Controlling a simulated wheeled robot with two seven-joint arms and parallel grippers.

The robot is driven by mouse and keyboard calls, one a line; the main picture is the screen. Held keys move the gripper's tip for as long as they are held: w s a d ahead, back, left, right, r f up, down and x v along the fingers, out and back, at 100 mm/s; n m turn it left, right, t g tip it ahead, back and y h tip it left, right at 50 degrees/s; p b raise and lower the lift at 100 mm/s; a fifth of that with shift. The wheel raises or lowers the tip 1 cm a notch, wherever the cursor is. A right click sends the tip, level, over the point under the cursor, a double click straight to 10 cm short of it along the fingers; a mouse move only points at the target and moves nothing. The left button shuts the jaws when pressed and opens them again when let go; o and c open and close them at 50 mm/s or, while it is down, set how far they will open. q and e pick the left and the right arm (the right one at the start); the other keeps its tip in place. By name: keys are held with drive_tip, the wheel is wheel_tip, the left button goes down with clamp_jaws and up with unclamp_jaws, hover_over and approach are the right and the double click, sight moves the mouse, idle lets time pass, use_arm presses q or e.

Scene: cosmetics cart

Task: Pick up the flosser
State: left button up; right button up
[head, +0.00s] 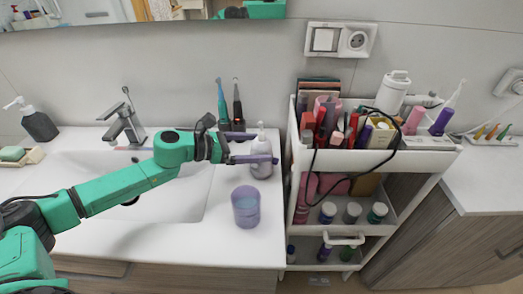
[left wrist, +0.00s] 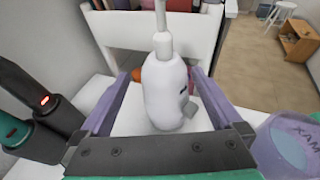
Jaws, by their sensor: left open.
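My left gripper (head: 264,148) reaches over the counter from the left and is open. I cannot tell for certain which thing is the flosser. A slim item with a purple body and white nozzle (head: 449,108) stands upright at the right end of the cart top. A white device (head: 393,92) stands left of it. My right gripper is not in view.
A purple cup (head: 246,206) stands in front of the bottle. Two electric toothbrushes (head: 238,105) stand behind it. A white cart (head: 297,185) with crowded shelves stands right of the sink counter. A black cord (head: 398,140) hangs over its top.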

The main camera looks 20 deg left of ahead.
use_arm(q)
drive_tip(key=p+x, duration=0.1)
drive_tip(key=x, duration=0.1)
drive_tip(key=p+x, duration=0.1)
drive_tip(key=x, duration=0.1)
drive_tip(key=shift+s+d+r, duration=0.1)
drive_tip(key=shift+d, duration=0.35)
drive_tip(key=shift+d+f, duration=0.15)
drive_tip(key=shift+f, duration=0.15)
drive_tip(key=c, duration=1.5)
